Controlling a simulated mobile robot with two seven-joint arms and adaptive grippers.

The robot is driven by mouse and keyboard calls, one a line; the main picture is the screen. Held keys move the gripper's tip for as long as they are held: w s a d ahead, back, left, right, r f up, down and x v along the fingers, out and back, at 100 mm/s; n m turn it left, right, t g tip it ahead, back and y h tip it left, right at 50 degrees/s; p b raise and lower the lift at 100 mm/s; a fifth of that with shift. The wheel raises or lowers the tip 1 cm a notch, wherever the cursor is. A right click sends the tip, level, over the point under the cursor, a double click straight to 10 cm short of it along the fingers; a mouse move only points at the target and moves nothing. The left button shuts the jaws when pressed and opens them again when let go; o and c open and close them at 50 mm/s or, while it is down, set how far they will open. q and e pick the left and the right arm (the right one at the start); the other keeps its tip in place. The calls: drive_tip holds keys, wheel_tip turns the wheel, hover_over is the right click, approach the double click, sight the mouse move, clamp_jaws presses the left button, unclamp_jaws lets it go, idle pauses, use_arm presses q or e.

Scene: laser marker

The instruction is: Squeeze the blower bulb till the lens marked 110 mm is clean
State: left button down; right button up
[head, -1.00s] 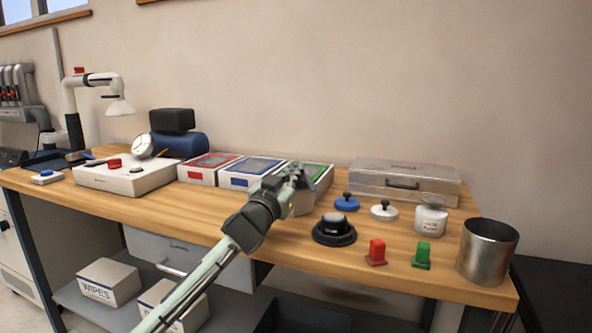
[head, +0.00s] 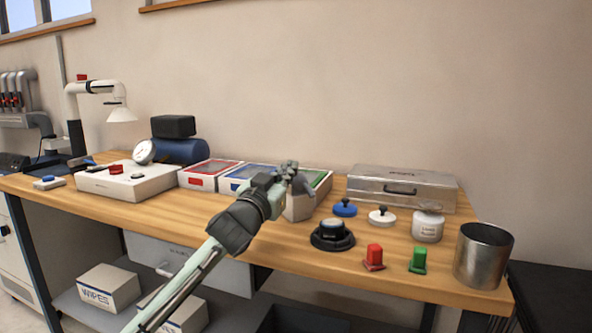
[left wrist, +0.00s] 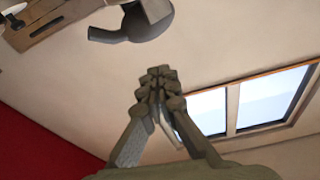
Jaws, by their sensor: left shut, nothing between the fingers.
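My left gripper (head: 293,175) is shut and empty. It is raised over the workbench in front of the green-topped case (head: 322,184), touching nothing that I can see. In the left wrist view its closed fingers (left wrist: 160,80) point toward the wall. A dark rounded body with a curved spout (left wrist: 145,20) lies beyond them; I cannot tell what it is. A black round mount with a glassy top (head: 332,235), a blue knobbed disc (head: 345,208) and a white knobbed disc (head: 381,216) sit on the bench to the right. No 110 mm marking is readable, and I cannot identify the blower bulb.
A red block (head: 374,257), a green block (head: 418,260), a white-labelled jar (head: 428,227) and a metal cup (head: 483,255) stand at the right. A metal case (head: 402,187) is behind them. A red-topped case (head: 208,173) and a white unit (head: 125,182) stand left.

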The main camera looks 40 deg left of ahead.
use_arm(q)
drive_tip(key=v, duration=0.5)
drive_tip(key=shift+s+d+r+b, duration=0.1)
drive_tip(key=shift+s+b, duration=0.1)
drive_tip(key=shift+b, duration=0.15)
use_arm(e)
drive_tip(key=r, duration=0.1)
drive_tip(key=w+r, duration=0.1)
drive_tip(key=shift+w+a+r, duration=0.15)
drive_tip(key=shift+r, duration=0.25)
use_arm(q)
drive_tip(key=r+n+g+b, duration=0.1)
drive_tip(key=s+r+n+g+b, duration=0.1)
drive_tip(key=r+b, duration=0.1)
drive_tip(key=s+r+n+g+b, duration=0.1)
drive_tip(key=shift+s+a+r, duration=0.15)
drive_tip(key=shift+a+r, duration=0.05)
drive_tip(key=shift+a, duration=0.15)
use_arm(e)
wheel_tip(320, 180, up, 10)
drive_tip(key=shift+d+t+h, duration=0.2)
drive_tip(key=shift+t+h, duration=0.1)
drive_tip(key=shift+f, duration=0.15)
